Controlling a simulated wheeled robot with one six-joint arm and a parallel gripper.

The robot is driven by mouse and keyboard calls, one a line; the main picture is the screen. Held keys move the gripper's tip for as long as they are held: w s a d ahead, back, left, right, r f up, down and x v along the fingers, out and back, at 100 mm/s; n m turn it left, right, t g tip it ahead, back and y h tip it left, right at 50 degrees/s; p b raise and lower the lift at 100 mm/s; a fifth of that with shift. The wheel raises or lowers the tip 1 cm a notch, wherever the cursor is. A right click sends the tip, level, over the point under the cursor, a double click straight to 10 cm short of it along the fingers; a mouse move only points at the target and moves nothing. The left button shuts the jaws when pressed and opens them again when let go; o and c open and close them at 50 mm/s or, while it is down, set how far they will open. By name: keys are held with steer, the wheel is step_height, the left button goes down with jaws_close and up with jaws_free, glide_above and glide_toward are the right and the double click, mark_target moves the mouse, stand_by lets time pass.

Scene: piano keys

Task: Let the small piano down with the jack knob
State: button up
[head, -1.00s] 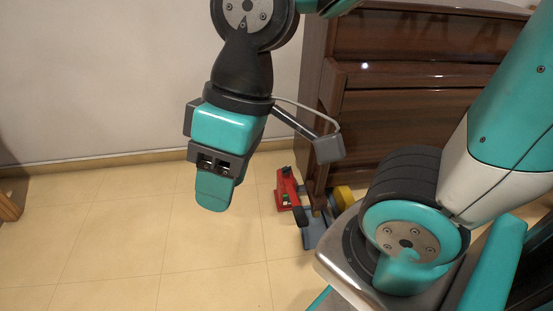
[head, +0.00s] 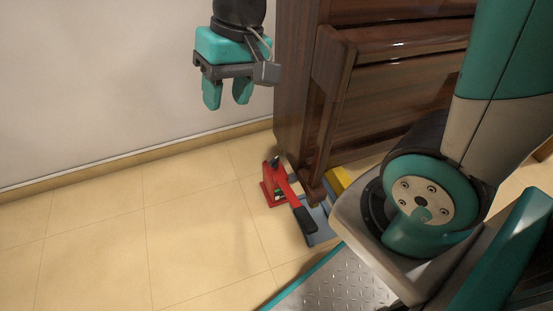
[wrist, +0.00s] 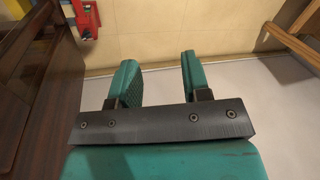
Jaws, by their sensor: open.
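The small piano (head: 400,100) is glossy brown wood and stands against the wall. A red jack (head: 269,188) sits on the floor at its near left corner, with a black-ended lever (head: 305,220) sloping down to the right. A small dark knob (head: 274,160) shows at the jack's top. My gripper (head: 227,104) is open and empty, its teal fingers pointing down, above and left of the jack and apart from it. In the wrist view the gripper (wrist: 158,66) is open, with part of the jack (wrist: 86,22) at the top left and the piano (wrist: 25,80) at the left.
A blue-grey plate (head: 318,234) and a yellow block (head: 337,180) lie by the piano's foot. My base is close at the right. The tiled floor (head: 130,220) left of the jack is clear. Wooden furniture (wrist: 292,35) shows at the wrist view's top right.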

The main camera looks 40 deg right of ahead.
steer(key=w+d+f+m+h+b, duration=0.1)
steer(key=w+d+f+m+b, duration=0.2)
steer(key=w+d+f+m, duration=0.6)
steer(key=m+h+b, duration=0.2)
steer(key=m+b, duration=0.1)
steer(key=m, duration=0.4)
glide_above(274, 159)
step_height(274, 159, down, 20)
steer(key=shift+m+g, duration=0.3)
steer(key=shift+m, duration=0.1)
step_height(274, 159, down, 17)
steer(key=b, duration=0.8)
steer(key=shift+f, duration=0.1)
steer(key=shift+f+b, duration=0.45)
jaws_close()
